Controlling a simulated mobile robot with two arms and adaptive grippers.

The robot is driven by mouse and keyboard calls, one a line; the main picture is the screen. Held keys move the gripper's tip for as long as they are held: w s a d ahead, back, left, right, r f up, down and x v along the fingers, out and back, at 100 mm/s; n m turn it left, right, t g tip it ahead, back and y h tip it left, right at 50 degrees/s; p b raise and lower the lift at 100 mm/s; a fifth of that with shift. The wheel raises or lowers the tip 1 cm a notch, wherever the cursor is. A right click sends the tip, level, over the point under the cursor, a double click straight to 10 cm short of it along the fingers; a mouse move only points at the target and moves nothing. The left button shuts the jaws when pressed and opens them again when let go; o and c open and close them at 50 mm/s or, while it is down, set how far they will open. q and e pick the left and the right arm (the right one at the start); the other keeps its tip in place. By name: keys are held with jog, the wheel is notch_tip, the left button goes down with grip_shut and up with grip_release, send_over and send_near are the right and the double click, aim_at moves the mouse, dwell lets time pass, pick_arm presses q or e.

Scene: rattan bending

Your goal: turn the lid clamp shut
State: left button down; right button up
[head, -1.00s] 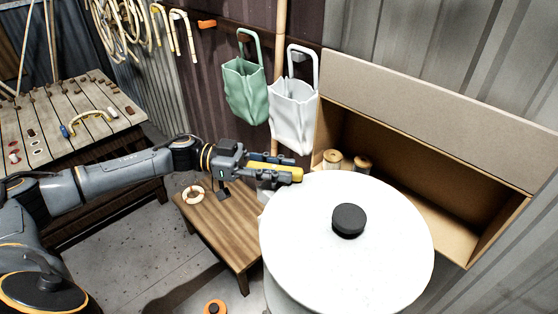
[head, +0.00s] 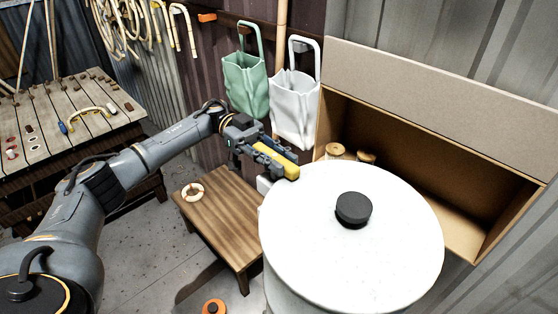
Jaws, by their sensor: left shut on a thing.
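The white drum lid (head: 310,225) with a black knob (head: 354,209) fills the lower right of the head view. My left gripper (head: 284,168) is at the lid's back left rim. It is shut on a yellow bar, the lid clamp's handle (head: 266,161), which slants down to the right toward the rim. A pale block (head: 264,185), seemingly the clamp's base, shows just below it at the drum's side. The fingers hide part of the handle and its joint. My right gripper is out of view.
A small wooden table (head: 222,222) with a ring (head: 193,192) on it stands left of the drum. An open box (head: 440,92) is behind it, with two round wooden pieces inside. Green (head: 244,84) and white (head: 293,110) bags hang behind the gripper.

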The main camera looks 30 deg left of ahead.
aim_at(255, 143)
pick_arm(q)
jog(key=shift+r, duration=0.15)
jog(key=c, duration=1.1)
grip_release()
jog(key=shift+v, duration=3.7)
jog(key=shift+r, duration=0.1)
